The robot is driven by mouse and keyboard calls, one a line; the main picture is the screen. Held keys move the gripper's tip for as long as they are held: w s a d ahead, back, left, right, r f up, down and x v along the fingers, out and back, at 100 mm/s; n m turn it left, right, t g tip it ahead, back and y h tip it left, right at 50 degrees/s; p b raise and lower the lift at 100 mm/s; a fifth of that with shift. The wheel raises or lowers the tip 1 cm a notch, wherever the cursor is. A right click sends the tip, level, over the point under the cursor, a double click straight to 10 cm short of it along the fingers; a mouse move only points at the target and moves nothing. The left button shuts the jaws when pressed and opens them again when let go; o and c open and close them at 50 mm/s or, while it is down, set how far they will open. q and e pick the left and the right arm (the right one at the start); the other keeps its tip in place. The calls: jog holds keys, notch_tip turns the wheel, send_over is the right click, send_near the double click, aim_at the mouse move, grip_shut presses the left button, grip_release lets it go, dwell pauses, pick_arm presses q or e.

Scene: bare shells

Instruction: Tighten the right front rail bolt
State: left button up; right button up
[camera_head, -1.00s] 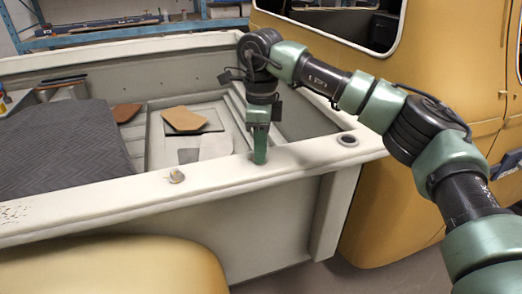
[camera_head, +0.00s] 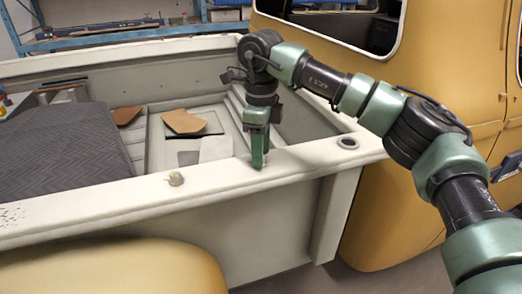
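The near side rail (camera_head: 110,198) of the truck bed runs across the picture. A small metallic bolt (camera_head: 176,179) stands on top of this rail, left of my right gripper. A round dark-centred fitting (camera_head: 348,142) sits on the rail near the cab end. My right gripper (camera_head: 258,165) points down, its tip at or just above the rail between the bolt and the round fitting. Its fingers overlap from this angle, so I cannot tell whether they are open or shut, or whether anything is under the tip. My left gripper is not in view.
A dark quilted blanket (camera_head: 55,150) covers the left of the bed. Brown pieces (camera_head: 185,122) and grey sheets lie on the bed floor. The yellow cab (camera_head: 440,70) stands at the right, and a blue shelf (camera_head: 110,33) is behind. A yellow fender (camera_head: 110,268) is in front.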

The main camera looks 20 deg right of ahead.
notch_tip(320, 180, up, 8)
jog(key=shift+f+b, duration=0.1)
jog(key=shift+b, duration=0.65)
